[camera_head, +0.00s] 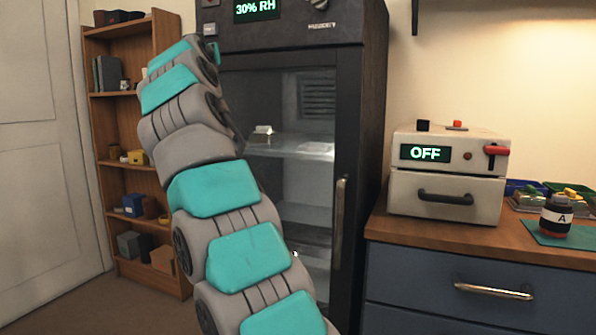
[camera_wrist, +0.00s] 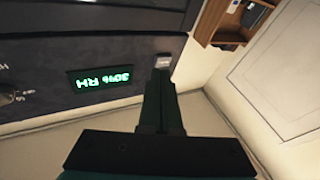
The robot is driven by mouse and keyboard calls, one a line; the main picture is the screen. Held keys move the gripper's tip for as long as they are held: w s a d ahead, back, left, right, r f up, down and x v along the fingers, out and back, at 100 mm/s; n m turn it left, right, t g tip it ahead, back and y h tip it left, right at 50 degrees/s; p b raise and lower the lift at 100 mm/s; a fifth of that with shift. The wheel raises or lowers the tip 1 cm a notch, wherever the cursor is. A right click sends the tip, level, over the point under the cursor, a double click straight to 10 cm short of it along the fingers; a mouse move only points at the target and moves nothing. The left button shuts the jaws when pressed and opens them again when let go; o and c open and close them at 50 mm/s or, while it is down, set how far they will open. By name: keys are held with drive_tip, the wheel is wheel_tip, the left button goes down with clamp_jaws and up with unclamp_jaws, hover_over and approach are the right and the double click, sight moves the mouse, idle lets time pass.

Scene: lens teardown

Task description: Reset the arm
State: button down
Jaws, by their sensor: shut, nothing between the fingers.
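My arm rises through the middle of the head view, in front of the dark cabinet (camera_head: 362,110). My gripper shows in the wrist view (camera_wrist: 162,78); its dark fingers are together with nothing between them. The fingertips point at the cabinet's upper panel, close to a small pale square (camera_wrist: 162,61) on it. I cannot tell whether they touch it. The panel's green display reads 30% RH (camera_head: 255,8) and shows upside down in the wrist view (camera_wrist: 103,78). In the head view the fingers are not clear at the arm's far end.
The cabinet's glass door has a vertical handle (camera_head: 340,210) and appears shut. A wooden shelf (camera_head: 165,110) stands left, near a pale door (camera_head: 35,150).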

drive_tip(key=w+d+f+g+h, duration=0.3)
drive_tip(key=d+f+g, duration=0.3)
drive_tip(key=d+f, duration=0.8)
drive_tip(key=s+d+f+g, duration=0.2)
drive_tip(key=s+d+f, duration=0.15)
drive_tip(key=f, duration=0.25)
drive_tip(key=s+d+f+m+g+h, duration=0.1)
drive_tip(key=s+d+f+g, duration=0.15)
drive_tip(key=d+f, duration=0.35)
drive_tip(key=s+d+f+g, duration=0.1)
drive_tip(key=s+d+f, duration=0.25)
drive_tip(key=f, duration=0.35)
drive_tip(key=s+d+f+g, duration=0.4)
drive_tip(key=s+d+f, duration=0.1)
drive_tip(key=s+f, duration=0.55)
drive_tip(key=s+d+f+g, duration=0.1)
drive_tip(key=s+f+g, duration=0.1)
drive_tip(key=s+f, duration=0.4)
drive_tip(key=s+f+m+g+y, duration=0.1)
drive_tip(key=s+f+g, duration=0.2)
drive_tip(key=s, duration=1.3)
drive_tip(key=s+d+f+m+g, duration=0.1)
drive_tip(key=s+f+g, duration=0.1)
drive_tip(key=s+f, duration=0.7)
drive_tip(key=shift+s+d, duration=0.35)
drive_tip(key=shift+s, duration=0.9)
